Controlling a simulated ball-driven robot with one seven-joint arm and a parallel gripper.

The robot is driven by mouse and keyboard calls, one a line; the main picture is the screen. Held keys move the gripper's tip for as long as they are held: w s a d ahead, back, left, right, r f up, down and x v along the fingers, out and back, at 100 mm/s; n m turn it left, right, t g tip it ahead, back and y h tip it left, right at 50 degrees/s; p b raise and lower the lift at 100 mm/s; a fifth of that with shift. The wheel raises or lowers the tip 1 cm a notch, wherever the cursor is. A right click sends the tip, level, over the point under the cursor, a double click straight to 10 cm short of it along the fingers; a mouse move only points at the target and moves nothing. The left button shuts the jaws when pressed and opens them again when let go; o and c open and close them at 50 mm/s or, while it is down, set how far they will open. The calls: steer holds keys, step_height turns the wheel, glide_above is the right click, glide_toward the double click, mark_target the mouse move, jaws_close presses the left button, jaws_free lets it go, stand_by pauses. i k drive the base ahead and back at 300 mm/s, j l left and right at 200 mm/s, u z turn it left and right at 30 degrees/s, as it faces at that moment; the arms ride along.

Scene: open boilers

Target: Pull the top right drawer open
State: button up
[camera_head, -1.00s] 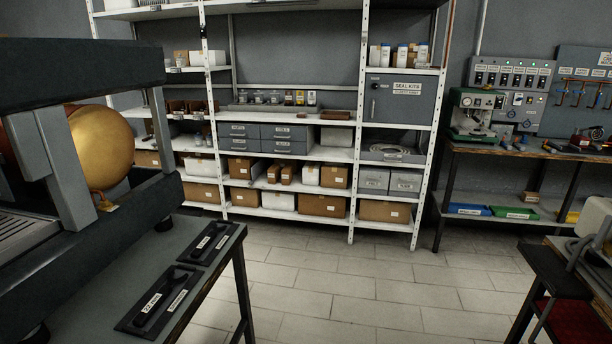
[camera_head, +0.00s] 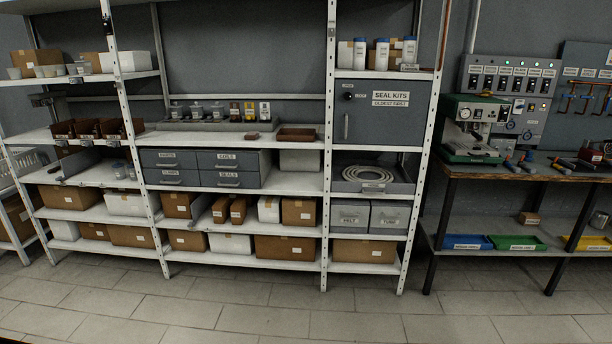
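A grey drawer unit with two columns and two rows sits on a middle shelf of the white rack. Its top right drawer (camera_head: 228,160) has a label and a handle and looks shut. The top left drawer (camera_head: 168,158), bottom left drawer (camera_head: 172,178) and bottom right drawer (camera_head: 231,179) also look shut. My gripper is not in view.
The white rack (camera_head: 327,225) holds cardboard boxes (camera_head: 285,247), a grey seal kits cabinet (camera_head: 385,113) and a tray with a coiled hose (camera_head: 366,176). A workbench (camera_head: 513,174) stands at right. The tiled floor (camera_head: 290,322) before the rack is clear.

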mark_target(219, 161)
steer(key=i+u, duration=0.1)
steer(key=i, duration=0.85)
steer(key=i+l+u, duration=0.15)
steer(key=i, duration=0.8)
